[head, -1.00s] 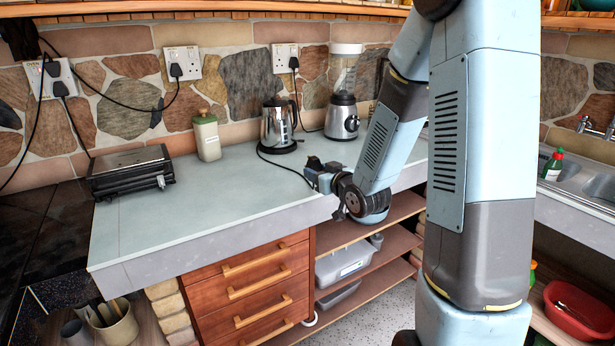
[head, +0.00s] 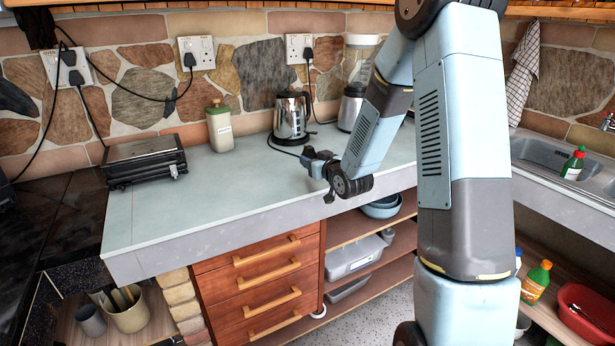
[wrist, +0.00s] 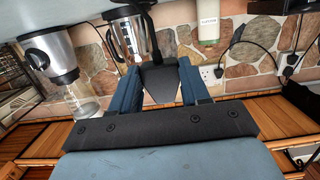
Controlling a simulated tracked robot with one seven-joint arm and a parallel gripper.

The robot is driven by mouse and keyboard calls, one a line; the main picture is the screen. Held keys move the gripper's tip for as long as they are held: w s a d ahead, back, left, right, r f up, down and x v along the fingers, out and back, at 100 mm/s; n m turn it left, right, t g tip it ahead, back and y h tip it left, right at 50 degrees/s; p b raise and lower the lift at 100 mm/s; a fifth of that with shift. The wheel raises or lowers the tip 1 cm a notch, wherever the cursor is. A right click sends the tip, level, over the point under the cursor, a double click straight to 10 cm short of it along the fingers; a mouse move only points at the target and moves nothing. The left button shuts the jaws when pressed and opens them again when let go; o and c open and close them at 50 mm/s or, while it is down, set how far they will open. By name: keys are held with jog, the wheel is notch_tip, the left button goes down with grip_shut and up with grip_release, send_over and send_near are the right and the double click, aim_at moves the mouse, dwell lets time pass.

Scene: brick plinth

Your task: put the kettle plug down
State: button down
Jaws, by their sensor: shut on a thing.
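The kettle (head: 291,118) is steel with a dark handle and stands upright at the back of the counter (head: 215,195). Its black cord (head: 284,151) runs over the counter to my gripper (head: 313,158), which is near the counter's front edge, to the right of and in front of the kettle. In the wrist view my gripper (wrist: 157,74) is shut on the dark kettle plug (wrist: 160,86), between its two blue fingers. The kettle (wrist: 126,36) also shows there, upside down. In the head view the plug is too small to tell from the dark gripper.
A blender (head: 351,105) stands right of the kettle, partly behind my arm. A green-lidded canister (head: 220,130) and a black grill (head: 145,163) stand to the left. Wall sockets (head: 197,53) hold other plugs. The counter's middle and front left are clear.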

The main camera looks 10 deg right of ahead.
send_over(308, 182)
notch_tip(308, 182, down, 4)
jog(key=shift+s+a+f, duration=0.1)
jog(key=shift+f, duration=1.55)
jog(key=shift+f, duration=0.1)
jog(key=c, duration=0.5)
grip_release()
jog(key=shift+c, duration=0.2)
